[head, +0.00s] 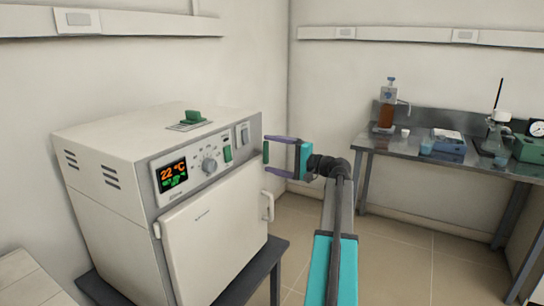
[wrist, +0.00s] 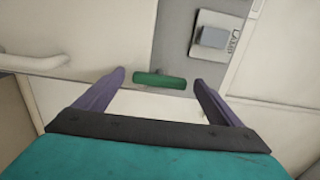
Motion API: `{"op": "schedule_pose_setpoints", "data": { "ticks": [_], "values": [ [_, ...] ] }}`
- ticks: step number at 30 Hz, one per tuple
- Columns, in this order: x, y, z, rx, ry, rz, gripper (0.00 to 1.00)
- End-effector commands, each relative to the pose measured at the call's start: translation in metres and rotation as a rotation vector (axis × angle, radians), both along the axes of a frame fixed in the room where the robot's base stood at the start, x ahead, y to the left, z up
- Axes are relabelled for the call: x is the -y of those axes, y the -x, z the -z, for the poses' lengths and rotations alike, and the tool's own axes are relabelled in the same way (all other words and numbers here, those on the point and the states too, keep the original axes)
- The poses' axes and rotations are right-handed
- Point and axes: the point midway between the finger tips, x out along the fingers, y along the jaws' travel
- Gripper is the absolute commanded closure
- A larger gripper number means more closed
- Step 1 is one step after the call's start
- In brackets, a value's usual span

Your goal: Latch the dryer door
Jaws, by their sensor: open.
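The dryer (head: 110,150) is a white box with a display reading 22 °C. Its white door (head: 215,245) lies close against the front; I cannot tell whether it is fully shut. A white door handle (head: 268,206) is on the door's right side and also shows in the wrist view (wrist: 45,62). A green bar (head: 265,152), apparently the latch, is at the front panel's right edge. My gripper (head: 267,155) is open, its purple fingers on either side of the bar. In the wrist view the green bar (wrist: 160,80) lies crosswise between the fingertips, with no clear contact.
A knob (head: 209,165), a green switch (head: 227,153) and a lamp switch (wrist: 212,37) sit on the panel near my gripper. The dryer stands on a dark table (head: 240,275). A steel bench (head: 395,147) with lab ware is at the right. The floor between is clear.

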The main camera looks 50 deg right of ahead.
Motion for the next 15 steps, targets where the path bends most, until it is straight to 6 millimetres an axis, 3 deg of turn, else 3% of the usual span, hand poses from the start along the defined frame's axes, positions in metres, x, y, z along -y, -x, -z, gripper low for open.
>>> {"op": "schedule_pose_setpoints", "data": {
  "ticks": [8, 15],
  "values": [
    [0.006, 0.027, 0.0, 0.0, 0.0, 0.002, 0.11],
    [0.016, 0.065, 0.0, -0.001, 0.0, 0.002, 0.11]
  ]
}}
